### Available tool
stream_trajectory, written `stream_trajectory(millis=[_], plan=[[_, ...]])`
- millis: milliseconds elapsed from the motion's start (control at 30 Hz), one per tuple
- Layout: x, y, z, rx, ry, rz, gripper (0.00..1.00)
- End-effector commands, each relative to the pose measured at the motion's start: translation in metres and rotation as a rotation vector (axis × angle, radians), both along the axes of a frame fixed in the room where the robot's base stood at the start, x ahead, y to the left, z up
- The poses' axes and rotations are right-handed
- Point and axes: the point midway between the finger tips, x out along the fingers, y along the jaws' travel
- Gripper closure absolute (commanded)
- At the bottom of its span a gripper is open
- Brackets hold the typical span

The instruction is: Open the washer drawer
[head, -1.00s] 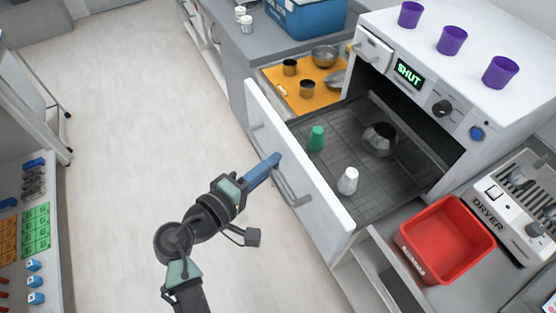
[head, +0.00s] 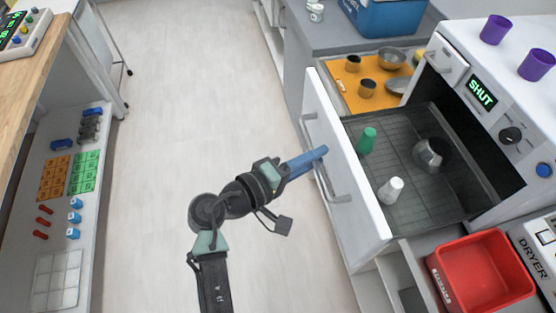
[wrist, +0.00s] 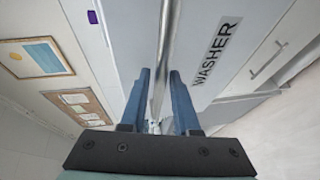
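The washer drawer (head: 345,165) is pulled far out from the white washer (head: 463,62). Its white front panel carries a grey bar handle (head: 344,198). The wrist view shows the WASHER label (wrist: 216,50) on the panel. My gripper (head: 322,151) is at the middle of the handle. A green cup (head: 367,140), a white cup (head: 391,190) and a metal pot (head: 430,152) stand in the drawer's dark grid. The washer display reads SHUT.
An orange-lined drawer (head: 378,72) with metal vessels lies beyond the washer drawer. A red bin (head: 480,270) is at the lower right by the dryer (head: 538,240). Purple cups (head: 537,65) stand on the washer. A shelf unit (head: 75,190) is at left; the floor between is clear.

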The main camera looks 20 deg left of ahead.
Motion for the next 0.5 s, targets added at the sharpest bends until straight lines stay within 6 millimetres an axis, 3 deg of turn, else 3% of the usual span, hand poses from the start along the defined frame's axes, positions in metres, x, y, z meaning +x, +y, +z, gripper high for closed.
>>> stream_trajectory(millis=[500], plan=[[-0.085, 0.053, 0.017, 0.002, 0.001, 0.006, 0.7]])
